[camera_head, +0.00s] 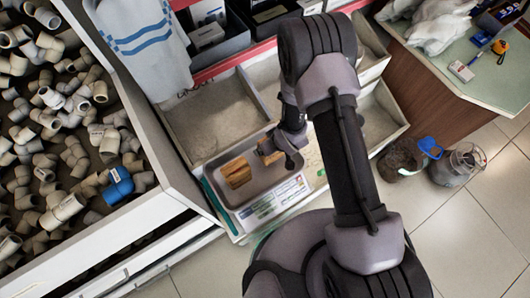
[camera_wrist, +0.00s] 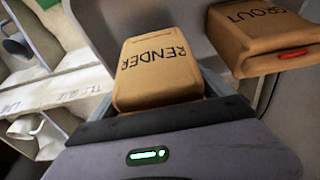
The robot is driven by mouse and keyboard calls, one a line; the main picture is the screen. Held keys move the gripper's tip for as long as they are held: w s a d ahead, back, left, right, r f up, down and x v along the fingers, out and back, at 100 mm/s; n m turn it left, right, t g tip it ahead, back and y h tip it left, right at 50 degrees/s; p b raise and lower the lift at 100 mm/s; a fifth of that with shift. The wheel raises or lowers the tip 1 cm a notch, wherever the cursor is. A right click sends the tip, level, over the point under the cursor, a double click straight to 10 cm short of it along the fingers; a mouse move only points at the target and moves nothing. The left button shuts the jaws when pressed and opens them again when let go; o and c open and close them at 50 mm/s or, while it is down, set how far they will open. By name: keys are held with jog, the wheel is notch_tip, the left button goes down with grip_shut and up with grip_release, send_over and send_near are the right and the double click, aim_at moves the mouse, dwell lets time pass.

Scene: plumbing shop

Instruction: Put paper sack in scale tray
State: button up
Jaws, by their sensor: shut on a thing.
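My gripper (camera_head: 275,148) is shut on a brown paper sack (camera_head: 268,152), partly hidden by the gripper in the head view. In the wrist view this sack (camera_wrist: 157,68) fills the middle and reads RENDER. It is over the right part of a grey scale tray (camera_head: 216,189); I cannot tell whether it touches the tray floor. A second brown paper sack (camera_head: 236,172) lies in the tray just left of the held one. In the wrist view the second sack (camera_wrist: 262,38) reads GROUT and has a red mark.
Empty-looking grey bins (camera_head: 212,118) stand behind the tray. A large bin of pipe fittings (camera_head: 75,130) is at left, with a hanging towel (camera_head: 145,45) above. A counter (camera_head: 460,90) is at right.

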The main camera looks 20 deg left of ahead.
jog(key=shift+f+b, duration=0.75)
jog(key=shift+f, duration=1.6)
jog(key=shift+f, duration=0.15)
jog(key=o, duration=1.8)
